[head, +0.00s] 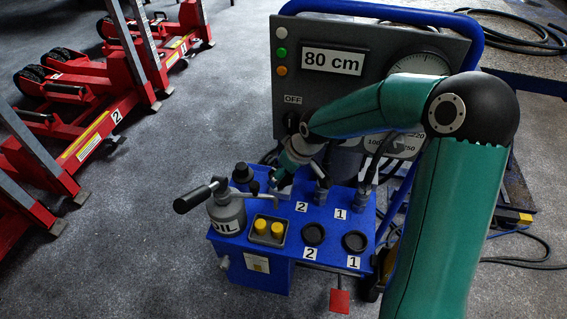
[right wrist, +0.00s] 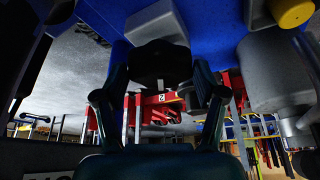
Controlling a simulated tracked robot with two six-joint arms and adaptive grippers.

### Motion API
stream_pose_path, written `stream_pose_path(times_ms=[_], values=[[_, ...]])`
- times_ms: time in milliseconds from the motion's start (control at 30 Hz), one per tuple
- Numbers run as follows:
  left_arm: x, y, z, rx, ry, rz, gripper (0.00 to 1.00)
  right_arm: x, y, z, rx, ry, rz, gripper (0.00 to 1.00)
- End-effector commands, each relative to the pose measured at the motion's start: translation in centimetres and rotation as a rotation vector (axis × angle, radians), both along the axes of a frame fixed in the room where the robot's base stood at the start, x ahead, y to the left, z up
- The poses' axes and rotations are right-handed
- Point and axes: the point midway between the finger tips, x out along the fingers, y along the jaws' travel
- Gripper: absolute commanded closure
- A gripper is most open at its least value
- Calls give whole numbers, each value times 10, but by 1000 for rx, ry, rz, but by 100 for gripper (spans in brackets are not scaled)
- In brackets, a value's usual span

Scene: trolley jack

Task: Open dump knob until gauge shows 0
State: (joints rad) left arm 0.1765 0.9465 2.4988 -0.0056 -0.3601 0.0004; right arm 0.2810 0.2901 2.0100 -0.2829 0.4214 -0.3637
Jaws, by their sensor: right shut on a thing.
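A blue hydraulic unit (head: 265,275) stands in the middle of the head view. In the head view my right gripper reaches the back left of the unit, and a dark knob shows there (head: 243,172). The gauge (head: 420,63) on the grey panel is mostly covered by my right arm; its needle cannot be read. My left gripper is not in view.
The panel (head: 345,40) reads "80 cm" and has an OFF switch. Red trolley jacks (head: 110,100) stand at left on clear grey floor. Hoses lie at right.

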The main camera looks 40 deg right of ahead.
Motion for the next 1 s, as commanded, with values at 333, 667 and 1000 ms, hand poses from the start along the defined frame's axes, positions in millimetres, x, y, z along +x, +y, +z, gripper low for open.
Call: stream_pose_path(times_ms=[333,667,1000], values=[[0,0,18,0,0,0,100,1,-2,2,-3,-3,127,64],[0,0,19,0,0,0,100,1,-2,1,-4,-5,143,64],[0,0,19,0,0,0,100,1,-2,0,-4,-3,142,5]])
